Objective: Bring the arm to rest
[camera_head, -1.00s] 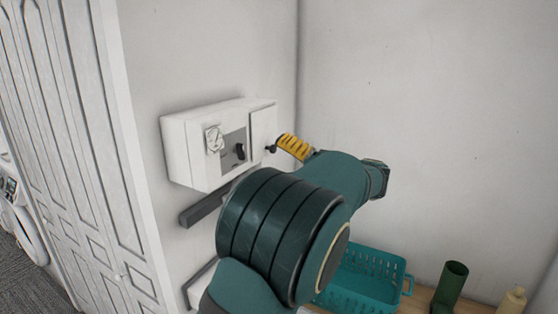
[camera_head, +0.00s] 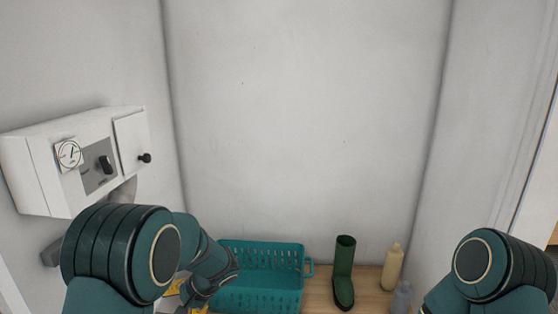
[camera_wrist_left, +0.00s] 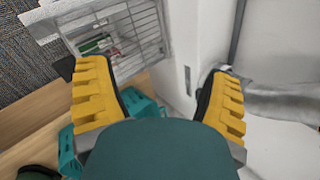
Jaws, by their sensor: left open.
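My left arm (camera_head: 130,250) is folded low at the lower left of the head view, below the white control box (camera_head: 45,185). Only a bit of its yellow fingers shows there, behind the arm, near the teal basket (camera_head: 262,290). In the left wrist view, my left gripper (camera_wrist_left: 160,75) has its two yellow fingers wide apart with nothing between them. My right arm (camera_head: 490,270) shows at the lower right of the head view; its gripper is out of frame.
The control box has a dial (camera_head: 68,154), a dark switch (camera_head: 106,165) and a black knob (camera_head: 145,158). A green boot (camera_head: 343,270) and bottles (camera_head: 392,268) stand right of the basket. A wire rack (camera_wrist_left: 135,35) and grey pipe (camera_wrist_left: 275,100) show in the wrist view.

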